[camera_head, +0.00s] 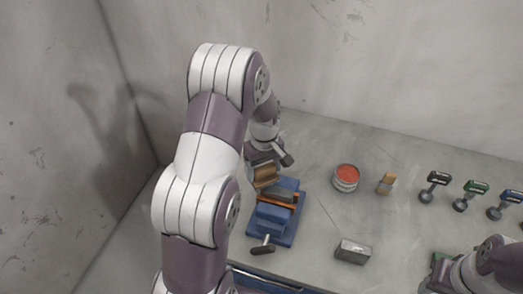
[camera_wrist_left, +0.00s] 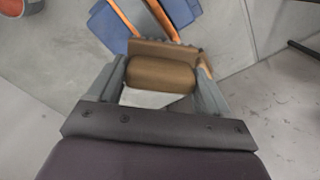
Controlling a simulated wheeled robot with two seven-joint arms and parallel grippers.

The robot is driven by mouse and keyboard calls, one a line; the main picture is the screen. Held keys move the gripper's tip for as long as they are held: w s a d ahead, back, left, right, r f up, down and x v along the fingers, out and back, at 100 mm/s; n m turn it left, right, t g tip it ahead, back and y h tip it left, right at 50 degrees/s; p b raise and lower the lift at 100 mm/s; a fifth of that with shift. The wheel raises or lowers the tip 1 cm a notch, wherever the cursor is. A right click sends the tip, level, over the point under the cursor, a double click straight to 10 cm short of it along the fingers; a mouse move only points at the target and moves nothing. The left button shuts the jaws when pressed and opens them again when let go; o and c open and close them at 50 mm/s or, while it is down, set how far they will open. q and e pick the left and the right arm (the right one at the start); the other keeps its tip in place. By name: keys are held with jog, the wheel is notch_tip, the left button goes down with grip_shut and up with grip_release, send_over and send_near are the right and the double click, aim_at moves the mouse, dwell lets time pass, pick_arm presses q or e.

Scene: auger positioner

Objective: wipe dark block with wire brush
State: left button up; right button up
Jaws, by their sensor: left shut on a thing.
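The wire brush (camera_wrist_left: 160,72) has a brown wooden body, with a row of bristles along its far edge in the left wrist view. My left gripper (camera_wrist_left: 163,80) is shut on it, one finger at each side. The brush also shows in the head view (camera_head: 265,174), just above the blue vise (camera_head: 270,224). The dark block (camera_head: 284,194) sits between the vise's orange jaws, close to the brush. I cannot tell whether the bristles touch it. My right gripper (camera_head: 440,268) is partly in view at the lower right; its fingers do not show clearly.
A round tin with a red top (camera_head: 346,176), a small orange-brown piece (camera_head: 386,183) and a grey metal block (camera_head: 353,251) stand right of the vise. Several handled tools, including a green one (camera_head: 472,192), line the right side. The vise handle (camera_head: 262,249) sticks out in front.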

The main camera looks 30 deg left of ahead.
pick_arm(q)
jog(key=shift+d+r+p, duration=0.2)
jog(key=shift+r+p, duration=0.1)
jog(key=shift+r, duration=0.25)
jog(key=shift+d+r+p, duration=0.15)
jog(key=shift+r+p, duration=0.15)
jog(key=shift+r, duration=0.25)
jog(key=r+p, duration=0.2)
jog(key=shift+a+r, duration=0.35)
jog(key=shift+r, duration=0.05)
jog(key=shift+d+r+p, duration=0.1)
jog(key=shift+r+p, duration=0.1)
jog(key=shift+p, duration=0.2)
jog(key=shift+d+r, duration=0.1)
jog(key=shift+d, duration=0.05)
pick_arm(e)
jog(key=r, duration=0.2)
jog(key=d+r, duration=0.1)
jog(key=r, duration=0.1)
jog(key=shift+d+r, duration=0.15)
jog(key=shift+r, duration=0.1)
jog(key=shift+a, duration=0.2)
